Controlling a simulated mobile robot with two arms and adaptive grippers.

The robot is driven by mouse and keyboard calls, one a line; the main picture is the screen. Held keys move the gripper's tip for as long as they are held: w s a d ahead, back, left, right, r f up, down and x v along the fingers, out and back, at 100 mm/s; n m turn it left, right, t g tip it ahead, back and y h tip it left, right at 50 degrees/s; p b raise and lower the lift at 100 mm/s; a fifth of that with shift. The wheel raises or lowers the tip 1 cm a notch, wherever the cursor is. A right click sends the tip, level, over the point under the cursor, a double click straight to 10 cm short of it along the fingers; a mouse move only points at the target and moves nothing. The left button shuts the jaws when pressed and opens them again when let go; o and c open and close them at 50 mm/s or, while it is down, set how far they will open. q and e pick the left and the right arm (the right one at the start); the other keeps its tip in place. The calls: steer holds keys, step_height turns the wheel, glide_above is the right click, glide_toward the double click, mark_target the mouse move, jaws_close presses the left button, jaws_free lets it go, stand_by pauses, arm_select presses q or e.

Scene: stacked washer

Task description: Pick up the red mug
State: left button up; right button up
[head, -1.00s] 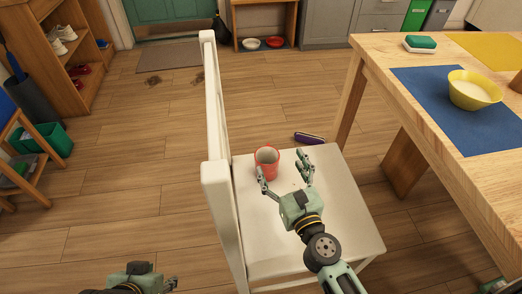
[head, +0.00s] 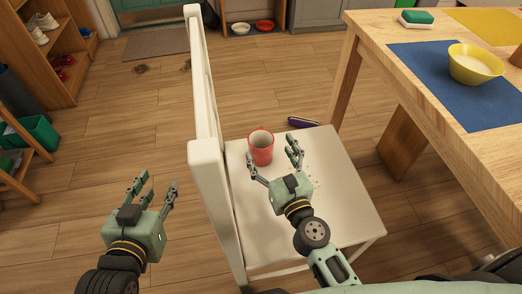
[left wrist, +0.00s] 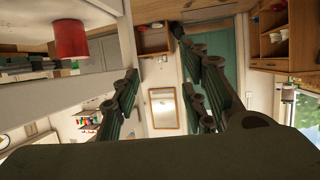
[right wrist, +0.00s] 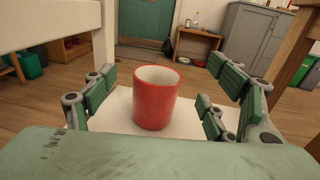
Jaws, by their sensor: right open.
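The red mug (head: 261,149) stands upright on the white chair seat (head: 335,205), near the chair's back. In the right wrist view the mug (right wrist: 156,98) is centred ahead, between the spread fingers. My right gripper (head: 272,160) is open and empty, just in front of the mug on the near side. My left gripper (head: 154,189) is open and empty, left of the chair back and over the floor. In the left wrist view the mug (left wrist: 70,40) shows at the upper left.
The white chair back (head: 208,165) stands between my two grippers. A wooden table (head: 440,95) at the right holds a yellow bowl (head: 475,66), a blue mat (head: 425,75) and a green sponge (head: 417,17). A purple object (head: 303,123) lies by the seat's far edge.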

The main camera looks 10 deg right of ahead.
mark_target(258, 136)
step_height(258, 136, down, 3)
steer(key=shift+r+b, duration=0.2)
steer(key=shift+b, duration=0.9)
arm_select(q)
step_height(258, 136, up, 20)
steer(key=s+d+t+h+b, duration=0.2)
steer(key=s+t+h, duration=0.15)
steer(key=t, duration=0.85)
arm_select(e)
step_height(258, 136, down, 2)
steer(key=shift+f, duration=0.1)
steer(key=shift+w+r, duration=0.2)
steer(key=shift+w, duration=0.3)
steer(key=shift+w+a+f, duration=0.1)
steer(key=shift+w+a, duration=0.05)
steer(key=shift+w, duration=0.35)
steer(key=w, duration=0.3)
steer(key=w+p, duration=0.1)
steer(key=w, duration=0.1)
steer(key=shift+w+a, duration=0.25)
steer(key=shift+a, duration=0.1)
arm_select(q)
steer(key=w+f+g, duration=0.2)
steer(key=w+f, duration=0.1)
steer(key=shift+w+d+f+g, duration=0.15)
steer(key=shift+w+f+g, duration=0.1)
steer(key=shift+w+g, duration=0.15)
arm_select(e)
steer(key=c, duration=1.5)
